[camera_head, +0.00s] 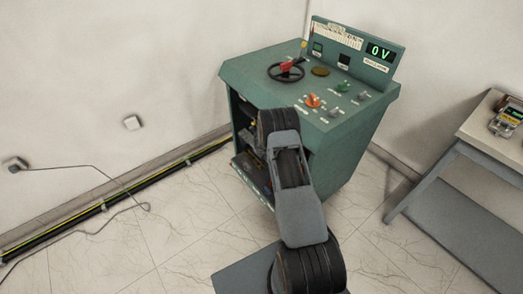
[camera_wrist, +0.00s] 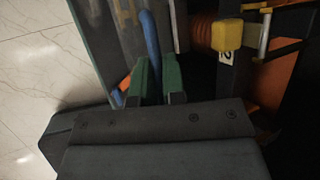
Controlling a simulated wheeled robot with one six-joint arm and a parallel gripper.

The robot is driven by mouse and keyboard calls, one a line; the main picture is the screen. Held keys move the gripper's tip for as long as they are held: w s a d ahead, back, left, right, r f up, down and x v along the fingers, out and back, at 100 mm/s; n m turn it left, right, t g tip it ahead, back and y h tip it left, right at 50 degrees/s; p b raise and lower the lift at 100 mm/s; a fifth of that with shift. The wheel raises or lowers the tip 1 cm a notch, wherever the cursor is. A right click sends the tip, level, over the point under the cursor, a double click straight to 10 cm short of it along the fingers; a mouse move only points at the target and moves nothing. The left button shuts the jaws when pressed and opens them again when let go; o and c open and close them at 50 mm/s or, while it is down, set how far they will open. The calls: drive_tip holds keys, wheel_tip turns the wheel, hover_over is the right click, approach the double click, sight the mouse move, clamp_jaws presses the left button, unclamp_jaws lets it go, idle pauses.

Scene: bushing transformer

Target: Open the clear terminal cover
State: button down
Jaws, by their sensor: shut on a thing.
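The green cabinet (camera_head: 310,95) stands against the wall with its front left side open. My gripper is inside that opening, hidden behind my arm in the head view. In the wrist view the two green fingers of my gripper (camera_wrist: 158,80) are close together with a narrow gap, shut on a thin edge that appears to be the clear terminal cover (camera_wrist: 122,30). The cover looks like a dim see-through panel with an "H" mark showing on or behind it. A blue cable (camera_wrist: 150,35) runs right by the fingertips. The cover's hinge cannot be made out.
A yellow block (camera_wrist: 228,36) on a metal post and a ribbed brown insulator (camera_wrist: 202,32) are close to the right of the fingers. An orange part (camera_wrist: 125,82) is at the left. A grey bench (camera_head: 475,140) stands right of the cabinet. Tiled floor (camera_head: 130,240) is open at left.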

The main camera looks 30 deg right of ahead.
drive_tip(key=shift+d, duration=0.35)
idle(0.3)
drive_tip(key=c, duration=1.2)
unclamp_jaws()
drive_tip(key=shift+r, duration=0.1)
drive_tip(key=shift+c, duration=0.2)
drive_tip(key=v, duration=1.3)
drive_tip(key=shift+a+r+p, duration=0.15)
drive_tip(key=shift+r+p, duration=0.2)
drive_tip(key=shift+s, duration=0.1)
